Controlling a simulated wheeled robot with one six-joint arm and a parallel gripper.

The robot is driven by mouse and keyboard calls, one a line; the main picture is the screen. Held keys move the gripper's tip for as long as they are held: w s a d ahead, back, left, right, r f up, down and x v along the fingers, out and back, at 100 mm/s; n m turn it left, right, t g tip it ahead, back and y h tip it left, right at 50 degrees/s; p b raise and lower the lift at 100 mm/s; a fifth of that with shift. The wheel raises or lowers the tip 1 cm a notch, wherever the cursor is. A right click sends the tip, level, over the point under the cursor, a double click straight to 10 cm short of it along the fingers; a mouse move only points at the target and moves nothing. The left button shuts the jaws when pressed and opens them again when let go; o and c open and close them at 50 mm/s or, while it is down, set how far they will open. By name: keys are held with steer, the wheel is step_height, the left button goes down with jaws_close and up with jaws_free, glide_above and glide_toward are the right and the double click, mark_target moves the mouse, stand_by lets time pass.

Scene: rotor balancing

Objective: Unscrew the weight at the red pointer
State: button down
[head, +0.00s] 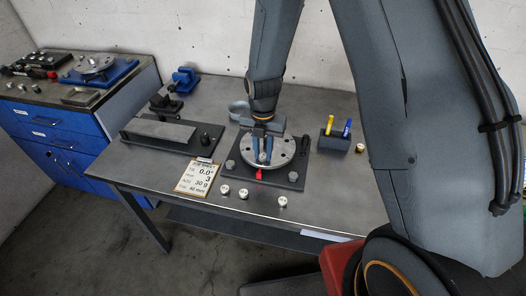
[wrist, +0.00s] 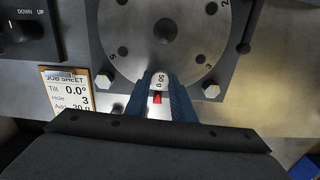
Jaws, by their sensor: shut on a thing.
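My gripper (head: 263,159) reaches down over the near side of the round metal rotor (head: 284,152). In the wrist view its blue fingers (wrist: 161,86) are shut on a small pale weight (wrist: 162,79) marked 50 g. The weight is at the near rim of the rotor (wrist: 130,30), which has numbered holes. The red pointer (head: 260,174) is just outside that rim; in the wrist view it shows red (wrist: 157,98) between the fingers. The weight's lower part is hidden, so I cannot tell whether it is screwed in.
Loose weights (head: 243,193) lie along the table's front edge. The job sheet (head: 196,178) is left of the rotor's dark base (head: 235,175). A holder (head: 332,142) with yellow and blue pens is at right. A plate-topped fixture (head: 160,130) stands at left.

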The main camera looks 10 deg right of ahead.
steer(key=n, duration=0.3)
steer(key=shift+r, duration=0.1)
steer(key=shift+r+p, duration=0.7)
steer(key=shift+r, duration=0.35)
steer(key=shift+r+p, duration=0.85)
steer(key=shift+r, duration=1.55)
